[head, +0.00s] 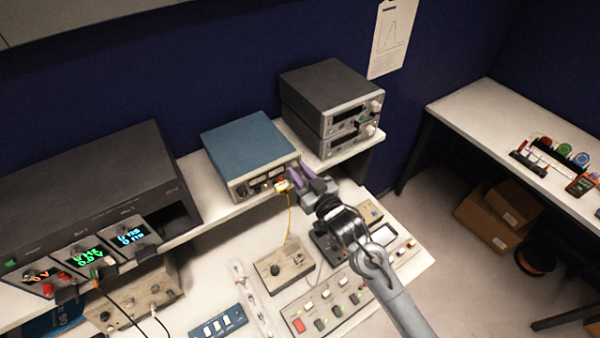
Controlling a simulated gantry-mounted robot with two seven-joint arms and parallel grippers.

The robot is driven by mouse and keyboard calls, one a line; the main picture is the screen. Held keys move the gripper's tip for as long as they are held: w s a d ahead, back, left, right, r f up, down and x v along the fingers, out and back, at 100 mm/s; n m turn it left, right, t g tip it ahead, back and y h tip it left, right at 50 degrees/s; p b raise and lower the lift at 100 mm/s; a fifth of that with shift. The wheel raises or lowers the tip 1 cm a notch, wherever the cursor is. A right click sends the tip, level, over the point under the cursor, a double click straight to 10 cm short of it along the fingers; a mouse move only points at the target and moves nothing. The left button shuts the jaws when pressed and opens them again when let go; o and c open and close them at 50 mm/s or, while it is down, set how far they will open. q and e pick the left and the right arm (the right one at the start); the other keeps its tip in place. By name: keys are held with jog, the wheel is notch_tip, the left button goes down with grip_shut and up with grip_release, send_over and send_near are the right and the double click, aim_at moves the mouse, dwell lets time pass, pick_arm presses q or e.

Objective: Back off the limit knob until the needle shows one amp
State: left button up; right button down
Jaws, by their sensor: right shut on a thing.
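The blue bench supply (250,142) stands on the raised shelf, its front panel facing me. Small dark meter windows (259,180) show on that panel, but any needle is too small to read. My right gripper (291,178) reaches in from the lower right, its purple fingers closed at the right end of the panel. The limit knob itself is hidden by the fingers, which appear shut on it. A yellow plug (282,186) with a yellow lead sits in the panel just left of the fingers. My left gripper is out of view.
Two stacked grey instruments (332,93) stand right of the supply. A black rack with lit displays (88,205) is at left. Below the shelf are a small beige box (283,268) and a button panel (332,305). A side bench (500,135) is at right.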

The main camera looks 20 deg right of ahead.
jog(key=n, duration=0.3)
jog(key=shift+n+p, duration=0.4)
jog(key=n, duration=0.4)
jog(key=shift+n, duration=0.3)
jog(key=c, duration=0.9)
grip_release()
